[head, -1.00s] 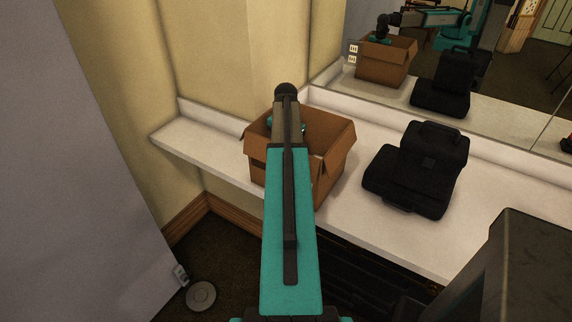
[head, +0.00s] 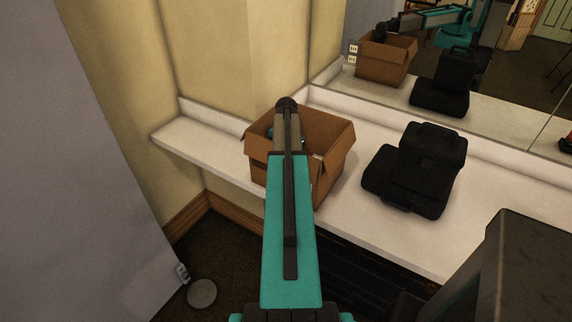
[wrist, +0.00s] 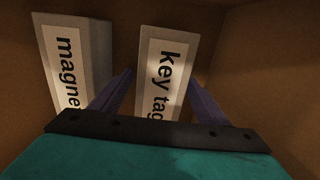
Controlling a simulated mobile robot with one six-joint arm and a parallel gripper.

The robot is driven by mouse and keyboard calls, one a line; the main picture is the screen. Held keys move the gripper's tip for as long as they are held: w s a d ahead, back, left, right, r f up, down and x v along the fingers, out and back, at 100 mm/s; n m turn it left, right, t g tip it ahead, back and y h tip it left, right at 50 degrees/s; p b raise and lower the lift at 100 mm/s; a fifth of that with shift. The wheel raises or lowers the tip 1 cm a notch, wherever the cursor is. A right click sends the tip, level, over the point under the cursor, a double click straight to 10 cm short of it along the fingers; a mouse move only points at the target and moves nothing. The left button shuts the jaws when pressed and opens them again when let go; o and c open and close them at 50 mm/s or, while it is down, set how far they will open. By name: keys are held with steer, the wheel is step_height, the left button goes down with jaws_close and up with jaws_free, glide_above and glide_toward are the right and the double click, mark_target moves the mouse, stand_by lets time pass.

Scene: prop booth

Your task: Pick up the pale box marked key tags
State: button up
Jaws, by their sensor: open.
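The pale box marked key tags (wrist: 168,65) stands inside the brown cardboard carton (head: 334,165), seen in the wrist view. My gripper (wrist: 160,88) is open, with one finger on each side of the key tags box. The lower part of its label is hidden behind my gripper's body. I cannot tell whether the fingers touch it. In the head view my arm reaches down into the carton and hides the gripper and the box.
A second pale box, its label starting "magne" (wrist: 70,60), is left of my left finger. The carton sits on a white counter (head: 230,160). A black bag (head: 418,170) is to its right, with a mirror (head: 500,90) behind.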

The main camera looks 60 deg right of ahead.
steer(key=c, duration=1.4)
steer(key=shift+o, duration=0.2)
steer(key=shift+r, duration=0.1)
step_height(320, 180, up, 18)
steer(key=b, duration=0.3)
stand_by(0.3)
